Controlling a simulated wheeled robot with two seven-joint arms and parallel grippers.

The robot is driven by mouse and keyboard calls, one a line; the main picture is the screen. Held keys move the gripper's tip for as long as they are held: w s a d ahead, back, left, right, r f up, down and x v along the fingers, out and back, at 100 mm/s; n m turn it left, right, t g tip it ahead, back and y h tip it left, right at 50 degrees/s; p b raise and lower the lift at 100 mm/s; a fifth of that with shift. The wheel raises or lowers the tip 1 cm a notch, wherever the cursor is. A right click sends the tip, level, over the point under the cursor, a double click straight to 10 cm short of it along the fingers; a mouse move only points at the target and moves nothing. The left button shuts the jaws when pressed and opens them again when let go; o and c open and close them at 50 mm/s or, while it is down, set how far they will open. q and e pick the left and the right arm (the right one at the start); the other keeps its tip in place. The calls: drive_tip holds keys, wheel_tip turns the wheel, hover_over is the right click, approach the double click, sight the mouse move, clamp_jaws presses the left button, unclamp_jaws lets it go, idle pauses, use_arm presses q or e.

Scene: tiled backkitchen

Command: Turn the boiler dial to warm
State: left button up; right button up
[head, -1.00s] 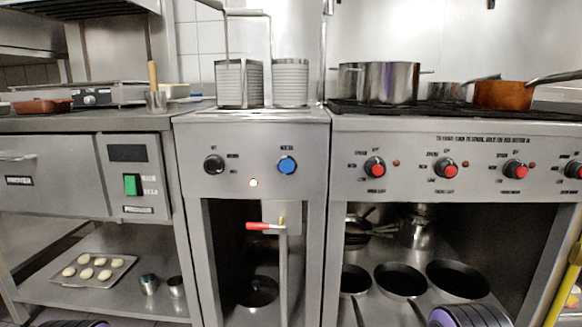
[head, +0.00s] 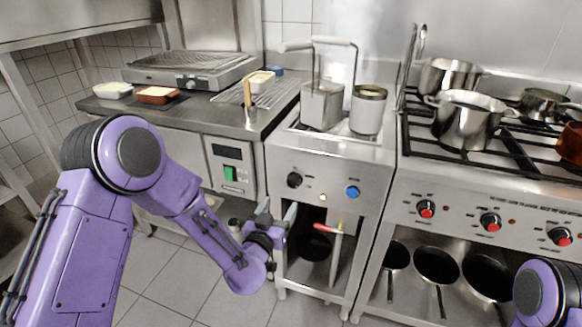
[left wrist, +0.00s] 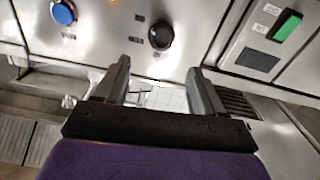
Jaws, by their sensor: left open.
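The boiler's black dial (head: 294,180) is on the steel front panel in the middle of the head view, left of a blue knob (head: 352,192). The labels around the dial are too small to read. My left gripper (head: 277,211) is open and empty, a little below and left of the dial. In the left wrist view the black dial (left wrist: 161,36) shows beyond the open fingertips (left wrist: 158,66), between them and apart from both. The blue knob (left wrist: 63,13) shows at the upper left there. My right gripper is out of view.
A red-handled lever (head: 326,228) sticks out below the panel. A green switch (head: 230,173) is on the unit to the left. The stove with red-centred knobs (head: 426,209) and pots is to the right.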

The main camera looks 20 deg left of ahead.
sight(292, 184)
use_arm(q)
drive_tip(key=w, duration=1)
drive_tip(key=shift+d+f+p, duration=0.15)
drive_tip(key=shift+f+p, duration=0.1)
drive_tip(key=shift+p, duration=0.05)
drive_tip(key=shift+c, duration=0.3)
drive_tip(key=c, duration=1)
